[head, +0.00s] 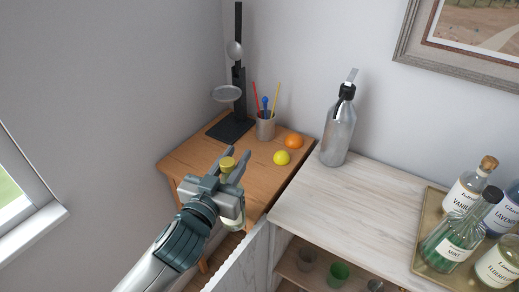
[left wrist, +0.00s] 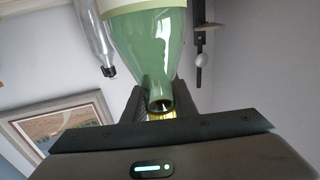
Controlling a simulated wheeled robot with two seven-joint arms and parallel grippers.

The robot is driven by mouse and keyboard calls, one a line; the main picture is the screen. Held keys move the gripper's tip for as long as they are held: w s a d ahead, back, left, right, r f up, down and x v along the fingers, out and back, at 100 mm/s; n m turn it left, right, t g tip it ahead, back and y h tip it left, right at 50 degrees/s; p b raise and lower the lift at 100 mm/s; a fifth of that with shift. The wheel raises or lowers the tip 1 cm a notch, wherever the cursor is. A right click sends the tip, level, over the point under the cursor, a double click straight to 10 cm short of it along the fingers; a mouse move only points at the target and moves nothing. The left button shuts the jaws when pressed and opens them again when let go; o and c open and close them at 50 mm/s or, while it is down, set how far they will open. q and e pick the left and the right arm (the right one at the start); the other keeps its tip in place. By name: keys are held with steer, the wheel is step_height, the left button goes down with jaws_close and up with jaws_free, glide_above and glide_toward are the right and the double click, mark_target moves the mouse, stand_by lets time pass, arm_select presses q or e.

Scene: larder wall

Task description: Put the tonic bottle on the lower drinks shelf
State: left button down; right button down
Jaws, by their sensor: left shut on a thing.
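The tonic bottle is green with a pale label and a yellow cap (head: 227,163). In the head view its lower body (head: 233,219) shows below my left gripper (head: 234,161), which is shut on its neck. The bottle hangs roughly upright in front of the wooden side table. The left wrist view shows the green bottle (left wrist: 147,52) with its neck between the fingers. The lower drinks shelf (head: 299,276) is inside the white cabinet, below its top, and is partly seen. My right gripper is not in view.
A pale cabinet door (head: 243,265) stands between the bottle and the shelf. A green cup (head: 338,273) and other cups stand inside. On the cabinet top (head: 350,200) are a siphon (head: 338,133) and a tray (head: 424,235) of bottles. The side table (head: 190,160) holds fruit and a stand.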

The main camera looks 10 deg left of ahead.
arm_select(q)
steer(key=s+a+f+n+y, duration=0.1)
steer(key=a+f+n+y, duration=0.1)
steer(key=a, duration=0.4)
steer(key=shift+s+f+y, duration=0.35)
steer(key=shift+f+y, duration=0.35)
steer(key=shift+f, duration=0.4)
steer(key=shift+r, duration=0.1)
